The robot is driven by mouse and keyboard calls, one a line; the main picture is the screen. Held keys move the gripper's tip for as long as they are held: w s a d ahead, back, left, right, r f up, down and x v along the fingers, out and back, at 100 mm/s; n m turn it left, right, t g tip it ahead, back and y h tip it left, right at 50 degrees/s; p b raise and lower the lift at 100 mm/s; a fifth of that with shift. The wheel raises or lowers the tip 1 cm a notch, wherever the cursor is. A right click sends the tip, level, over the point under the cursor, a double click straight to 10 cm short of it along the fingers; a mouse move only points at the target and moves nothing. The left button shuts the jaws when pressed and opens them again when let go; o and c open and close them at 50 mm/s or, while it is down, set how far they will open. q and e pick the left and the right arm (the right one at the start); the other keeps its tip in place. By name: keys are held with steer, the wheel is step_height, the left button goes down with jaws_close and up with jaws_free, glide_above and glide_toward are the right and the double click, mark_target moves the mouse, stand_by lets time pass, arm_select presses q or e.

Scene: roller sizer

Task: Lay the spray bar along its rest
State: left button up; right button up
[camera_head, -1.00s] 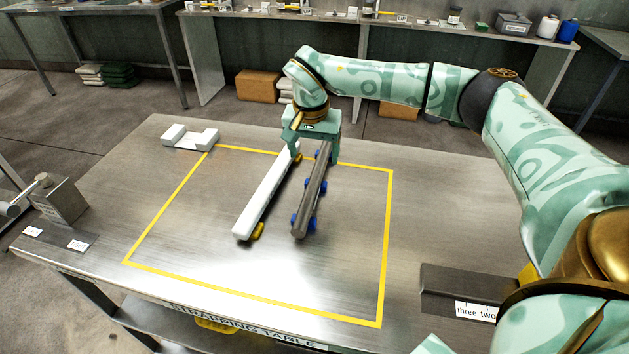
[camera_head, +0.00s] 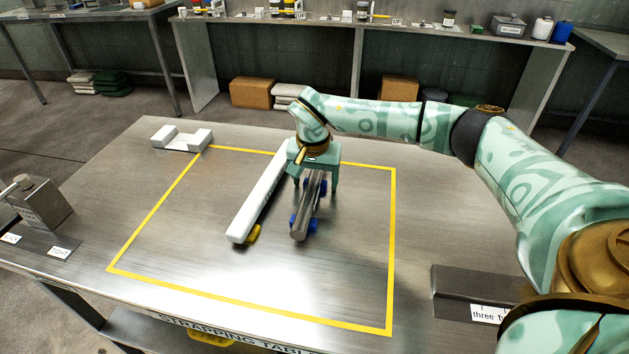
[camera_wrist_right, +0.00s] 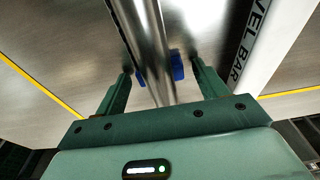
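A grey metal bar (camera_head: 303,221) lies on blue supports (camera_head: 311,226) inside the yellow outline on the table; no label on it is readable. It also shows in the right wrist view (camera_wrist_right: 145,35). Beside it on the left lies a white bar (camera_head: 252,208) with a yellow piece at its near end; its side lettering in the wrist view (camera_wrist_right: 245,55) ends in "VEL BAR". I cannot tell which part is the rest. My right gripper (camera_head: 315,186) is open, pointing down, its fingers on either side of the grey bar's far part. My left gripper is out of view.
A white notched block (camera_head: 181,139) stands at the table's back left. A grey box on a plate (camera_head: 40,203) is at the left edge. A dark labelled bracket (camera_head: 470,287) is at the right. The table's front middle is clear.

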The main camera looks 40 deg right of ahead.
mark_target(315, 172)
steer(key=c, duration=1.2)
steer(key=shift+r+p, duration=0.3)
steer(key=shift+r, duration=0.25)
step_height(315, 172, up, 3)
steer(key=shift+r+p, duration=0.1)
steer(key=shift+p, duration=0.8)
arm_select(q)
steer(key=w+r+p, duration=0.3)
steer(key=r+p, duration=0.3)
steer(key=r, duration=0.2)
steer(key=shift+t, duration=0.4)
arm_select(e)
steer(key=s+a+r+n, duration=0.3)
steer(key=s+a+r, duration=0.2)
steer(key=s, duration=0.1)
steer(key=s+a+r+n+y, duration=0.1)
steer(key=s+a+r+n, duration=0.2)
steer(key=s+a+r, duration=0.2)
steer(key=s+a+r+n, duration=0.3)
steer(key=s+a+r, duration=0.2)
steer(key=s+a, duration=0.1)
steer(key=shift+s+a+r+n+t, duration=0.15)
steer(key=shift+s+a+n+t, duration=0.15)
steer(key=shift+s+n, duration=0.15)
